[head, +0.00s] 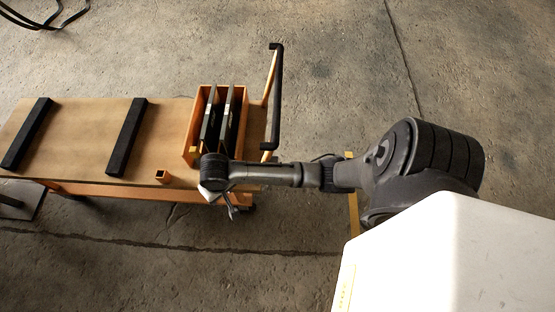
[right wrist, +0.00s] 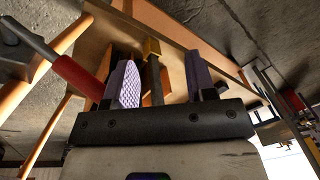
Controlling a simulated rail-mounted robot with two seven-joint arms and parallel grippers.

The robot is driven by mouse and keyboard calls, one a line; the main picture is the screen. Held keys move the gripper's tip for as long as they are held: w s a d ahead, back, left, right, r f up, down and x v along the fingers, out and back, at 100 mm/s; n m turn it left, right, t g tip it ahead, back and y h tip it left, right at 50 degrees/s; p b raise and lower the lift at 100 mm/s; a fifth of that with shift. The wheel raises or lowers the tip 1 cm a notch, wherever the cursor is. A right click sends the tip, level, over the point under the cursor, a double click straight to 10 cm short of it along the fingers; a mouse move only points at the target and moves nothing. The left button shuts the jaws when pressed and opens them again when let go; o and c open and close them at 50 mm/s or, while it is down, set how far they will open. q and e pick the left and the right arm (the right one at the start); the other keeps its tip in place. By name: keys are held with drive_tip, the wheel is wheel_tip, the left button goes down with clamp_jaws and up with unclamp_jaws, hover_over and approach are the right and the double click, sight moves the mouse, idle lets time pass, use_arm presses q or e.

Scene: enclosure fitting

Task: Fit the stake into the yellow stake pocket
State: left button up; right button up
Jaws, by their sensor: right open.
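The yellow stake pocket (head: 162,176) is a small square, open-topped socket on the near long edge of the cart deck in the head view. My right gripper (head: 232,209) is beside that edge, to the right of the pocket and apart from it. In the right wrist view, my right gripper (right wrist: 161,82) is open, with purple textured pads spread apart. A dark upright post (right wrist: 156,85) with a yellow block (right wrist: 151,47) at its upper end shows between the pads. I cannot tell whether the post is the stake. My left gripper is not in view.
The cart deck (head: 85,135) carries two black strips (head: 126,137). An orange box (head: 190,140) holding dark panels stands at the right end, by the black push handle (head: 277,95). A red-sleeved rod (right wrist: 78,77) lies close left of my gripper. Concrete floor (head: 340,70) is open behind.

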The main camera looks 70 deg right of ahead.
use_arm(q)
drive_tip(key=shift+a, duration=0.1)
use_arm(e)
drive_tip(key=s+a+r+n+t, duration=0.1)
drive_tip(key=s+n, duration=0.3)
drive_tip(key=s, duration=0.5)
drive_tip(key=s+r+n+t, duration=0.1)
drive_tip(key=s+r+n, duration=0.2)
drive_tip(key=s, duration=0.7)
drive_tip(key=shift+s+a+n+h, duration=0.3)
drive_tip(key=shift+a+n, duration=0.1)
